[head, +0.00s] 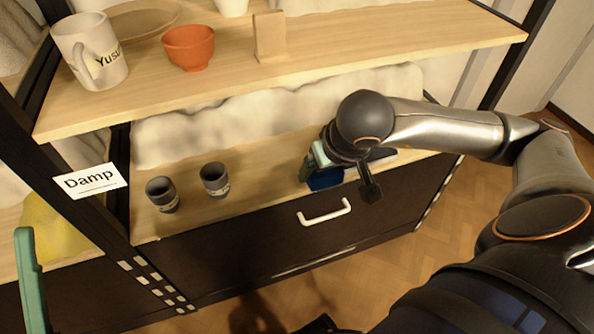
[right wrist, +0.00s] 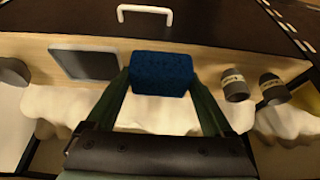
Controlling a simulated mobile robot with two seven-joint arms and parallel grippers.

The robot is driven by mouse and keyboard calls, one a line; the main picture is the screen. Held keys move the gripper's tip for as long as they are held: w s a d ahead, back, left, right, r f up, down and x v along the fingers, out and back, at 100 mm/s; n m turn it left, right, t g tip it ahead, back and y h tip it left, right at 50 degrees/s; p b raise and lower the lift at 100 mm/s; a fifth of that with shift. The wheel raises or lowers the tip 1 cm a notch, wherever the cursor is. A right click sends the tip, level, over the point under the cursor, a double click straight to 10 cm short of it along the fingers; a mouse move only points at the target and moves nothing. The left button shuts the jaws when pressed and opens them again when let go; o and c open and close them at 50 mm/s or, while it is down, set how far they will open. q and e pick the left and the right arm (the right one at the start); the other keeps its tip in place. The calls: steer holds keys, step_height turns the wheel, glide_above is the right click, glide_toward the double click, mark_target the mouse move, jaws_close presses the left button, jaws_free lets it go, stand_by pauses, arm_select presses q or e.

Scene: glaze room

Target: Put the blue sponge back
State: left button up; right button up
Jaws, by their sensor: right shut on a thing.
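The blue sponge (head: 325,179) is at the front edge of the lower shelf (head: 250,200), partly hidden by my right gripper in the head view. In the right wrist view the sponge (right wrist: 162,72) sits between the two green fingers. My right gripper (right wrist: 161,80) is shut on it. Whether the sponge touches the shelf board is hard to tell. A green finger of my left gripper (head: 30,280) shows at the left edge of the head view; its other finger is out of view.
Two small grey cups (head: 215,179) (head: 162,194) stand left of the sponge. A flat grey slab (right wrist: 85,63) lies on its other side. The upper shelf (head: 400,40) overhangs behind, with a mug (head: 92,50) and orange bowl (head: 188,47). A "Damp" label (head: 90,181) is on the post.

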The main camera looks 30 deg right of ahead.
glide_toward(295, 172)
steer(key=w+f+b, duration=0.2)
steer(key=shift+d+f+b, duration=0.15)
steer(key=shift+d+b, duration=0.1)
steer(key=shift+b, duration=0.1)
arm_select(q)
steer(key=shift+n, duration=0.5)
steer(key=shift+w+d+f+b, duration=0.15)
steer(key=shift+f+b, duration=0.2)
steer(key=shift+f, duration=0.8)
steer(key=shift+s+d+f+b, duration=0.1)
steer(key=shift+f+b, duration=0.2)
steer(key=shift+f, duration=0.85)
arm_select(e)
steer(key=shift+w+f, duration=0.15)
steer(key=shift+f, duration=1.45)
steer(key=shift+f, duration=0.15)
steer(key=o, duration=0.9)
arm_select(q)
steer(key=shift+f, duration=0.15)
steer(key=shift+w, duration=0.1)
